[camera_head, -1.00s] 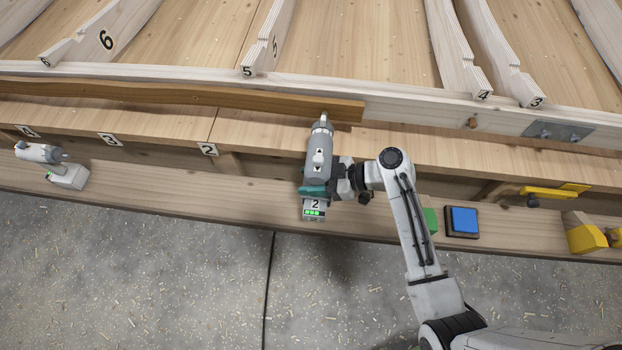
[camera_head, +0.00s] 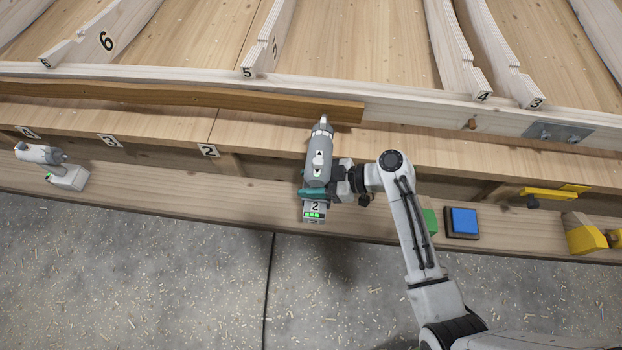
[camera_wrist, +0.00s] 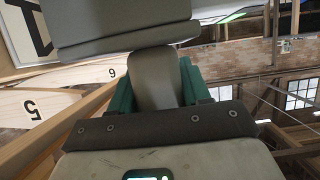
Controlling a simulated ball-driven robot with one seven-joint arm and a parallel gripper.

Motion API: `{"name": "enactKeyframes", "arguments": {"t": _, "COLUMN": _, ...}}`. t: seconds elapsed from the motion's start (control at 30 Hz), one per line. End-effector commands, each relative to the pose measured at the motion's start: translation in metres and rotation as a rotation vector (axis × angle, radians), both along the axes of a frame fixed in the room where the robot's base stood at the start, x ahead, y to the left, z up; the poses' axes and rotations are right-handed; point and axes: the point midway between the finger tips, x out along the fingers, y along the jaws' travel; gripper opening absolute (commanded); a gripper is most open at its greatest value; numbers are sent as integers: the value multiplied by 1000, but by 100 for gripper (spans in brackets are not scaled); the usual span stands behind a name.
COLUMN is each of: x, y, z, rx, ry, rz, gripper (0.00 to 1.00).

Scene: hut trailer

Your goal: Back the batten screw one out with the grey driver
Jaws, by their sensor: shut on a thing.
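The grey driver (camera_head: 318,168) is in my gripper (camera_head: 328,188), above the front ledge, with its nose pointing away at the right end of the brown batten (camera_head: 200,94). Its base is marked 2 and shows green lights. In the wrist view the driver's handle (camera_wrist: 155,80) stands between the teal finger pads (camera_wrist: 158,98), which are shut on it. The driver's nose is over or close to the batten's lower edge; I cannot tell whether it touches. No batten screw can be made out there; the nose may hide it.
A blue-topped box (camera_head: 462,222), a green block (camera_head: 430,222) and yellow clamps (camera_head: 585,238) lie to the right. Numbered ribs (camera_head: 262,45) rise behind the batten.

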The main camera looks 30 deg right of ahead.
Motion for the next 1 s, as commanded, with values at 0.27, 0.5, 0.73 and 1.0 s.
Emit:
{"name": "enactKeyframes", "arguments": {"t": 0.27, "x": -16, "y": 13, "z": 3, "rx": 1, "ry": -3, "rz": 1, "gripper": 0}}
{"name": "enactKeyframes", "arguments": {"t": 0.5, "x": -28, "y": 11, "z": 2, "rx": 1, "ry": -4, "rz": -1, "gripper": 0}}
{"name": "enactKeyframes", "arguments": {"t": 0.73, "x": -58, "y": -2, "z": 2, "rx": 1, "ry": -3, "rz": -1, "gripper": 0}}
{"name": "enactKeyframes", "arguments": {"t": 1.0, "x": -88, "y": -15, "z": 2, "rx": 1, "ry": -4, "rz": 0, "gripper": 0}}
